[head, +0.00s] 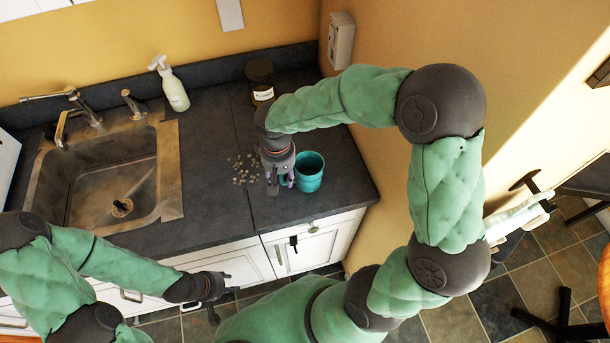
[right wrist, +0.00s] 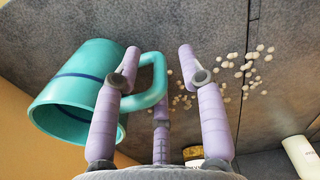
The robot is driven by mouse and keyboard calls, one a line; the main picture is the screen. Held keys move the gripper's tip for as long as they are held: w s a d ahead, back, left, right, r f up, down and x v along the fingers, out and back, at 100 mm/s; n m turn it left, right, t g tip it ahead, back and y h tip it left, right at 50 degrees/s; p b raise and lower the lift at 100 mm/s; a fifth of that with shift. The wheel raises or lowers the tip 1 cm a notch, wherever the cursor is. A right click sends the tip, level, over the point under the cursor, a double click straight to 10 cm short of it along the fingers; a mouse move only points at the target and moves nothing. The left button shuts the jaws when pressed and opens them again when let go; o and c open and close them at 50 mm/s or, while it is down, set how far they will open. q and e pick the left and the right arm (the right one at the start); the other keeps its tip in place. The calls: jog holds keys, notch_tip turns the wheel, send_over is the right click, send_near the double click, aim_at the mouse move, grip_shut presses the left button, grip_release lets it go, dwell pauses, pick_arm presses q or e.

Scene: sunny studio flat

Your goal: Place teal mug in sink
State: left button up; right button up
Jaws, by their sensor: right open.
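The teal mug (head: 309,172) stands on the dark counter near its right front corner. In the right wrist view the mug (right wrist: 75,95) shows a dark blue band, and its handle reaches toward my fingers. My right gripper (head: 280,181) is open at the mug's left, with the handle close to or between its fingers (right wrist: 158,75); I cannot tell whether they touch it. The metal sink (head: 165,172) is at the left of the counter and looks empty. My left gripper (head: 222,286) is low in front of the cabinets, away from the mug; its finger opening is unclear.
Small pale pebble-like bits (head: 243,168) lie scattered left of the mug. A dark labelled jar (head: 260,80) and a white soap bottle (head: 174,88) stand at the back. A faucet (head: 88,112) rises behind the sink. The counter between sink and bits is clear.

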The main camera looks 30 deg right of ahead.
jog(key=shift+f, duration=0.1)
grip_shut()
dwell(0.3)
jog(key=shift+w+r, duration=0.1)
jog(key=shift+r, duration=0.6)
notch_tip(320, 180, up, 2)
jog(key=shift+r+p, duration=0.1)
jog(key=shift+p, duration=0.4)
jog(key=s+a+r+p, duration=0.1)
jog(key=s+a+r, duration=0.1)
jog(key=s+r, duration=0.2)
jog(key=s+a+r+p, duration=0.2)
jog(key=s+r, duration=0.3)
jog(key=s, duration=0.4)
jog(key=shift+a+r, duration=0.2)
jog(key=shift+a, duration=0.55)
